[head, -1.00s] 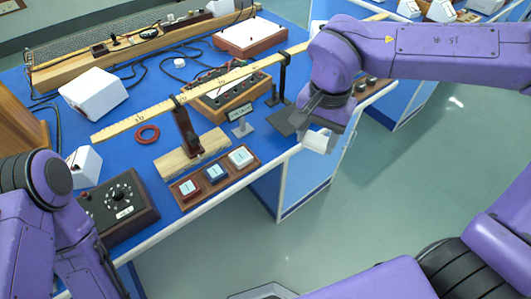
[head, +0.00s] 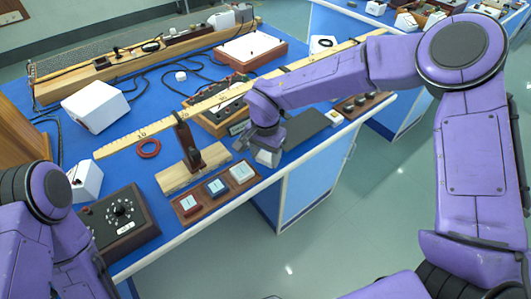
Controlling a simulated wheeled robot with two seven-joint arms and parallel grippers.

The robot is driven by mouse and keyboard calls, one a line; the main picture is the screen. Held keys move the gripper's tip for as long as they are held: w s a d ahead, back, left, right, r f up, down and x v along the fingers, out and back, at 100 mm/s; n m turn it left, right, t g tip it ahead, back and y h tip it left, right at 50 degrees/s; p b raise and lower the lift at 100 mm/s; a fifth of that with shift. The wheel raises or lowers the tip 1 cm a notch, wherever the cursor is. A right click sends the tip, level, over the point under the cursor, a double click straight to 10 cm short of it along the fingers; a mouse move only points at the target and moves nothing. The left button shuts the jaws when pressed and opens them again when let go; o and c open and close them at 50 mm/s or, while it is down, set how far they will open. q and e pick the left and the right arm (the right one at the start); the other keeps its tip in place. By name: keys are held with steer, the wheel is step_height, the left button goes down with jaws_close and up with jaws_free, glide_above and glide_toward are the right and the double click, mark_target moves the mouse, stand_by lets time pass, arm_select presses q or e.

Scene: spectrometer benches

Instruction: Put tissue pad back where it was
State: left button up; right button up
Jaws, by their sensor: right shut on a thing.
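My right gripper (head: 267,147) is shut on a small white piece, apparently the tissue pad (head: 267,158), in the head view. The pad shows below the jaws, near the front edge of the blue table. It is just right of the wooden stand and above the back right of the tray with three square pieces. I cannot tell whether it touches the table. The jaws and wrist hide its upper part. My left arm is at the lower left; its gripper is out of view.
A dark grey mat (head: 308,130) lies right of my right gripper, with a small white item (head: 334,117) at its far end. A long ruler (head: 160,127) on a wooden stand (head: 190,165) runs behind the gripper. The tray (head: 204,202) is close by.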

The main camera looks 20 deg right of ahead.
mark_target(266, 157)
steer(key=o, duration=0.9)
steer(key=shift+f, duration=0.15)
steer(key=shift+o, duration=0.2)
step_height(266, 157, up, 12)
steer(key=shift+r, duration=0.2)
